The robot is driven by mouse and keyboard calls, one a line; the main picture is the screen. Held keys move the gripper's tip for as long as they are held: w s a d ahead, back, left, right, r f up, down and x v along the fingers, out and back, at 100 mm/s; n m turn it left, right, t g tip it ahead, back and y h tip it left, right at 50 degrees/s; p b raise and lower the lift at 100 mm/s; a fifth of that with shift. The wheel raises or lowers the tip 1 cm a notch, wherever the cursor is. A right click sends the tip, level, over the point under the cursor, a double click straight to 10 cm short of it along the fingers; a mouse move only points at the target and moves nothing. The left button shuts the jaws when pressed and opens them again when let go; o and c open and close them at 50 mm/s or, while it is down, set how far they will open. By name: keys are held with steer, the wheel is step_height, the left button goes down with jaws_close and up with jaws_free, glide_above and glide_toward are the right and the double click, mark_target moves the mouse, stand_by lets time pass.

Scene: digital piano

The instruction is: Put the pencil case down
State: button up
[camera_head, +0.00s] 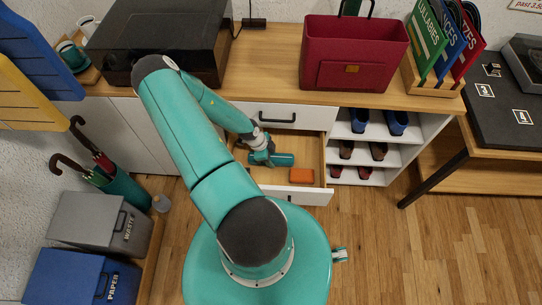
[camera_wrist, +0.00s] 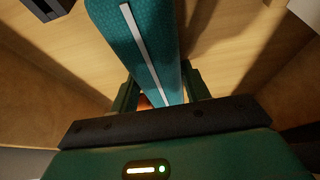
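My gripper (camera_head: 261,157) reaches down into the drawer at the left end of the case. In the wrist view my gripper (camera_wrist: 160,88) has a finger against each side of the case. I cannot tell whether the underside of the case touches the drawer floor.
An orange block (camera_head: 301,175) lies in the drawer, to the right and front of the case. Shoe shelves (camera_head: 362,157) stand right of the drawer. A red bag (camera_head: 353,50) and a black box-shaped device (camera_head: 165,40) stand on the top above.

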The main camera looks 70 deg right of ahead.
steer(key=o, duration=0.4)
steer(key=shift+c, duration=0.2)
steer(key=shift+r, duration=0.15)
steer(key=v, duration=1.2)
steer(key=shift+w, duration=0.15)
